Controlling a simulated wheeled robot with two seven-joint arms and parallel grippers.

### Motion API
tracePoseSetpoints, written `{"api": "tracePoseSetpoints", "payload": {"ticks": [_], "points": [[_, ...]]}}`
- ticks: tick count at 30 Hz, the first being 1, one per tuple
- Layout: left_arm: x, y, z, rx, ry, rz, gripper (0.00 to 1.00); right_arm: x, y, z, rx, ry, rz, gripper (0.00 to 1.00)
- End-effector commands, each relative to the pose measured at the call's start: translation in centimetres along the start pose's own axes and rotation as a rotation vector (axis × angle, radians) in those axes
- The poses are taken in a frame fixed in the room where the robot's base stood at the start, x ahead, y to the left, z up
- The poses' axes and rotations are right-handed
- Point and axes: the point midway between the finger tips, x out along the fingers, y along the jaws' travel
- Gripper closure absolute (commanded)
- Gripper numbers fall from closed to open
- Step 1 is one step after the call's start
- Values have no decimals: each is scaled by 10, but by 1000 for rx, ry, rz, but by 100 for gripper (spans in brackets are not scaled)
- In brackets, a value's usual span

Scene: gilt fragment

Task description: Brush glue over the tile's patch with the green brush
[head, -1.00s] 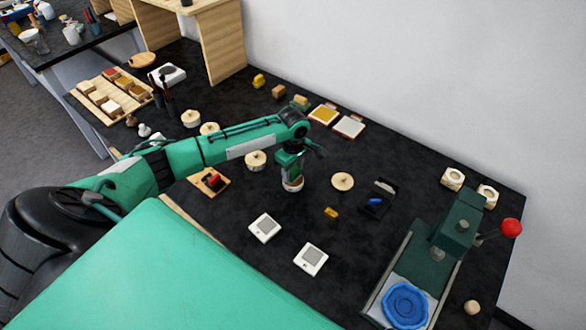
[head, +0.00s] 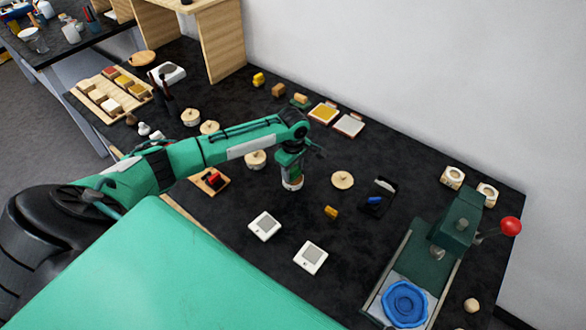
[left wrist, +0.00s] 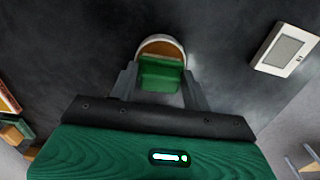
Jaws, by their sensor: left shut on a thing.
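My left gripper (head: 291,178) is shut on the green brush, low over a small round white pot (head: 292,184). In the left wrist view the green brush (left wrist: 160,76) is between the fingers, its far end inside the pale rim of the pot (left wrist: 160,40). Whether the bristles touch glue is hidden. Two white tiles with grey square patches lie in front of the gripper: a nearer one (head: 311,258) and another (head: 265,226). One tile also shows in the left wrist view (left wrist: 285,49). My right gripper is not in view.
A green press (head: 455,228) with a red knob and blue ring stands at the right. A wooden disc (head: 342,180), a yellow block (head: 331,212) and a black holder (head: 378,197) lie right of the gripper. Lidded pots sit left. Dark tabletop around the tiles is clear.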

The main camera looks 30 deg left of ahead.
Motion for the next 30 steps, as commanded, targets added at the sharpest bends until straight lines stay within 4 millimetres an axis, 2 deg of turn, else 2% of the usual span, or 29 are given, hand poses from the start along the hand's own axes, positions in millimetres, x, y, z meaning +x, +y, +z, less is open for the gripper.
{"api": "tracePoseSetpoints", "payload": {"ticks": [30], "points": [[1, 0, 0, 0, 0, -1, 70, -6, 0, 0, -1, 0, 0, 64]]}}
